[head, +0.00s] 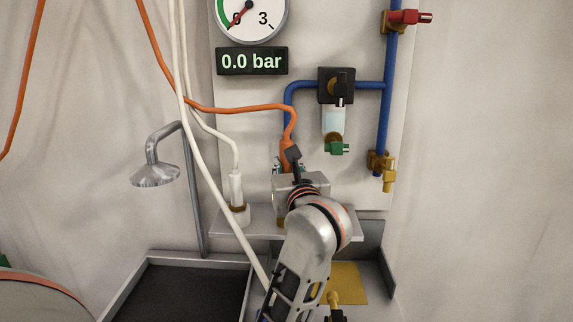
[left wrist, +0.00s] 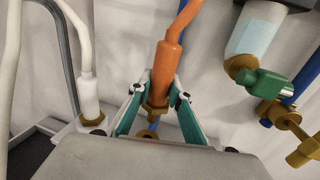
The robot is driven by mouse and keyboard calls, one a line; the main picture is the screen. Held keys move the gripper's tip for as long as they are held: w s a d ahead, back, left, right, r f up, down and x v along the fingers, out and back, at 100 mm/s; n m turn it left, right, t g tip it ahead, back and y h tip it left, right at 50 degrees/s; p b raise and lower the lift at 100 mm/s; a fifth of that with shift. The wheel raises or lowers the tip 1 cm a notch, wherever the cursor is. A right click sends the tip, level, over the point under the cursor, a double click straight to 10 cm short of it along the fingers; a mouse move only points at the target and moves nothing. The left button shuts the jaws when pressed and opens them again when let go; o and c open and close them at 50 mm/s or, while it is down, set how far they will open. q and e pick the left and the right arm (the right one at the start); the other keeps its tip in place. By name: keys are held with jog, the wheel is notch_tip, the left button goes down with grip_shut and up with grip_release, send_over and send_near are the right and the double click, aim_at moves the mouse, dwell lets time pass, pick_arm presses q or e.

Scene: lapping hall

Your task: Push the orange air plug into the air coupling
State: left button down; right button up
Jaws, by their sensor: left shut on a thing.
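The orange air plug (left wrist: 168,65) stands almost upright in the left wrist view, its brass end (left wrist: 155,112) pointing down. My left gripper (left wrist: 163,88) is shut on it, with a teal-padded finger on each side. In the head view the plug (head: 286,157) shows just above my gripper, with an orange hose rising from it. A small brass ring (left wrist: 147,135) shows just below the plug's end, partly behind my gripper body; it may be the air coupling. Whether plug and ring touch is unclear. In the head view my arm hides that spot. My right gripper is not in view.
A white plug (head: 236,188) stands on the shelf (head: 229,228) to the left. Blue pipe (head: 388,110), a black valve (head: 337,86) and a green valve (head: 338,148) are close at the right. The display (head: 252,61) reads 0.0 bar. White hoses hang left of my arm.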

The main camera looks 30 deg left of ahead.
pick_arm(q)
jog(key=shift+f+b, duration=0.35)
jog(key=shift+f, duration=0.25)
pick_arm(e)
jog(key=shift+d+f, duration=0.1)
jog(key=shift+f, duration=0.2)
pick_arm(q)
jog(key=shift+f+b, duration=0.35)
jog(key=shift+f, duration=0.2)
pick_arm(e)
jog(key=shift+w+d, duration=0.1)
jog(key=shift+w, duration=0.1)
pick_arm(q)
jog(key=shift+f+b, duration=0.7)
jog(key=shift+f, duration=0.45)
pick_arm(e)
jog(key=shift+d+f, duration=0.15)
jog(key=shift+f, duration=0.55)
pick_arm(q)
jog(key=shift+f+b, duration=0.3)
jog(key=shift+f, duration=0.25)
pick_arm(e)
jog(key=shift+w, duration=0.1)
pick_arm(q)
jog(key=shift+f+b, duration=0.35)
jog(key=shift+f, duration=0.2)
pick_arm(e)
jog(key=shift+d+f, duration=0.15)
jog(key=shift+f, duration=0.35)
